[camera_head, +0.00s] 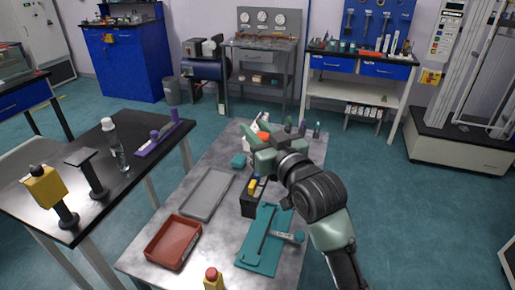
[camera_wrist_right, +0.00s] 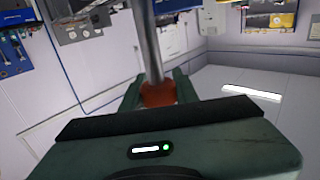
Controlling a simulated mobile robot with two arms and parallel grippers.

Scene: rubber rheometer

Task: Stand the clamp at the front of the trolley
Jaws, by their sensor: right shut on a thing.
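My right gripper (camera_head: 262,141) is over the far part of the grey trolley top (camera_head: 192,243). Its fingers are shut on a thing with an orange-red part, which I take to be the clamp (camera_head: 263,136). In the right wrist view the orange-red part of the clamp (camera_wrist_right: 158,95) sits between the fingers, and a grey metal bar rises from it. My gripper hides much of the clamp in the head view. I cannot tell whether it touches the trolley. My left gripper is not in view.
The trolley holds a grey tray (camera_head: 207,190), a red tray (camera_head: 174,240), a black box (camera_head: 254,197), a teal board (camera_head: 262,250) and a yellow item with a red top (camera_head: 212,278). Small bottles (camera_head: 302,127) stand at its far end. A black table (camera_head: 133,158) is on the left.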

